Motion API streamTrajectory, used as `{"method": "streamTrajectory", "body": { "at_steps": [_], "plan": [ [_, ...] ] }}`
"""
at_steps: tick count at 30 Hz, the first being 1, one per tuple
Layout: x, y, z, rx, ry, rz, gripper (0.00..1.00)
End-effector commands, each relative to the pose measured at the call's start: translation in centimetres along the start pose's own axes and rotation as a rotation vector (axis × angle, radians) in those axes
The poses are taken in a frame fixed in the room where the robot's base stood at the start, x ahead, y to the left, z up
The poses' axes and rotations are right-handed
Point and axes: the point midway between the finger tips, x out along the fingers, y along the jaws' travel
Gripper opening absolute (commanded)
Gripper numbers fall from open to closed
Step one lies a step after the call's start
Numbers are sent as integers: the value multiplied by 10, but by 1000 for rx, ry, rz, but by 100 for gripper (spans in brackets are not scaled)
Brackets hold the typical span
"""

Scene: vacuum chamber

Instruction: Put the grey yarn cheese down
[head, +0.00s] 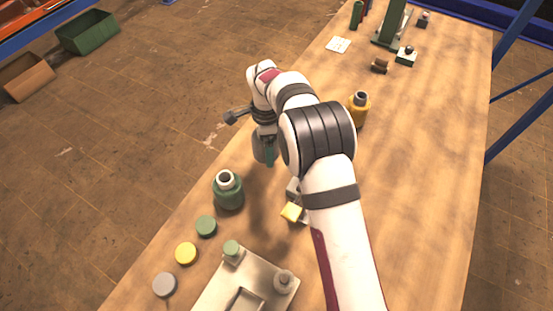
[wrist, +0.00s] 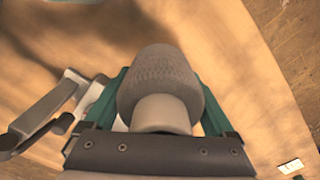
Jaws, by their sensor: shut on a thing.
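The grey yarn cheese (wrist: 158,78) is a ribbed grey body with a paler, smooth tube end towards the wrist camera. My gripper (wrist: 163,95) is shut on it, with one teal finger on each side. In the head view my gripper (head: 268,151) is over the left part of the table, and the grey cheese (head: 257,148) shows partly beside a finger. It looks held above the wooden table (head: 420,150), near the left edge; the exact gap is hard to tell. A grey disc (head: 165,285) lies flat at the table's lower left.
A green yarn cheese (head: 228,192) stands nearby, and a yellow one (head: 359,112) stands beyond my arm. Green (head: 206,226) and yellow (head: 186,253) discs lie by the grey one. A pale fixture (head: 215,292) with pegs is at the front. The table's right side is clear.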

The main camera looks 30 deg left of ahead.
Motion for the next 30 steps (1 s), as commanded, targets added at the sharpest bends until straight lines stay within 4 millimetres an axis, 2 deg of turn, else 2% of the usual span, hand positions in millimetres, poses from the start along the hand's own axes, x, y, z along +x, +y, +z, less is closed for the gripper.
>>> {"method": "streamTrajectory", "body": {
  "at_steps": [7, 16, 17, 18, 26, 28, 30],
  "plan": [
    [40, 1, 0, 0, 0, 2, 25],
    [43, 0, 0, -1, 0, -1, 25],
    [44, 0, 0, -1, 0, -1, 91],
    [43, 0, 0, -1, 0, -1, 98],
    [41, 0, 0, -1, 0, -1, 100],
    [32, 0, 0, -1, 0, -3, 100],
    [16, -1, 0, -2, 0, -4, 100]
  ]
}}
